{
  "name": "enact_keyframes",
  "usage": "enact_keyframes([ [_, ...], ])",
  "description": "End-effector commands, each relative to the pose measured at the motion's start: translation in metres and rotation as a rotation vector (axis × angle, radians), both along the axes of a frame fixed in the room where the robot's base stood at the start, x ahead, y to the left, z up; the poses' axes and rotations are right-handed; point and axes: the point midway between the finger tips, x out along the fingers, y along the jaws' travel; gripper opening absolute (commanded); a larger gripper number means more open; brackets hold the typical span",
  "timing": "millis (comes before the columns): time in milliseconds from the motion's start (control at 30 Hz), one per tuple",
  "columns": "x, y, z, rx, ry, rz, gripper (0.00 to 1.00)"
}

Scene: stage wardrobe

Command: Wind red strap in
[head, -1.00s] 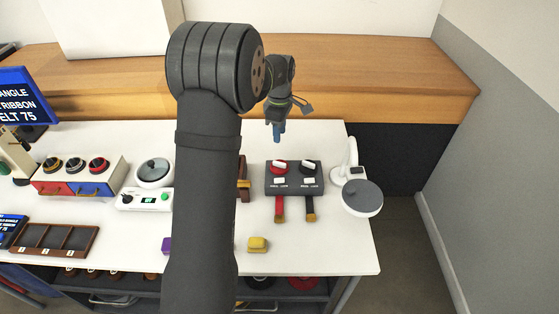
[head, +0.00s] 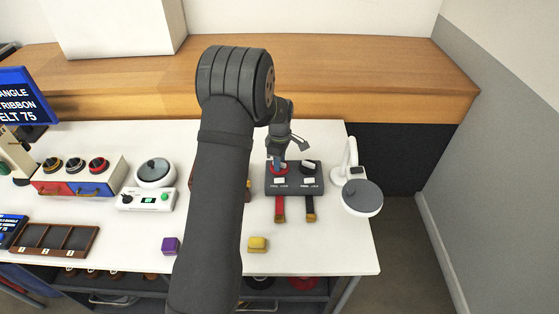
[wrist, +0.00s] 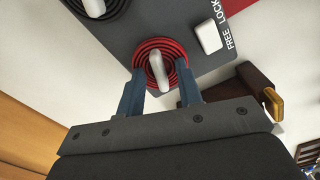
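A dark grey two-reel unit (head: 295,189) lies on the white table. Its red reel, a red coil (wrist: 146,48) with a white crank handle (wrist: 158,70), is on the left in the head view. The red strap (head: 280,210) hangs from the unit's front edge. My gripper (head: 276,163) points down over the red reel. In the wrist view my gripper (wrist: 160,75) is open, its blue fingers on either side of the white handle, with gaps visible. I cannot tell how high the tips are.
The black reel (wrist: 97,14) and its strap (head: 310,210) sit beside the red one. A white FREE/LOCK switch (wrist: 208,37) is near the red reel. A lamp-like white stand with a round grey head (head: 362,197) is at right. A yellow block (head: 257,244) lies in front.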

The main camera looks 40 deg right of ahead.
Motion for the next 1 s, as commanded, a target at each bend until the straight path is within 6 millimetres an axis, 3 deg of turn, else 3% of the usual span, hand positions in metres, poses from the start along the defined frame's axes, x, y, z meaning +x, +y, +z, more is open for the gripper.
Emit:
enact_keyframes([
  [67, 0.0, 0.0, 0.0001, 0.0, 0.0, 0.0, 0.31],
  [233, 0.0, 0.0001, 0.0002, 0.0, 0.0, 0.0, 0.0],
  [667, 0.0, 0.0001, 0.0003, 0.0, 0.0, -0.058, 0.0],
  [1000, 0.0, 0.0, 0.0003, 0.0, 0.001, -0.307, 0.0],
])
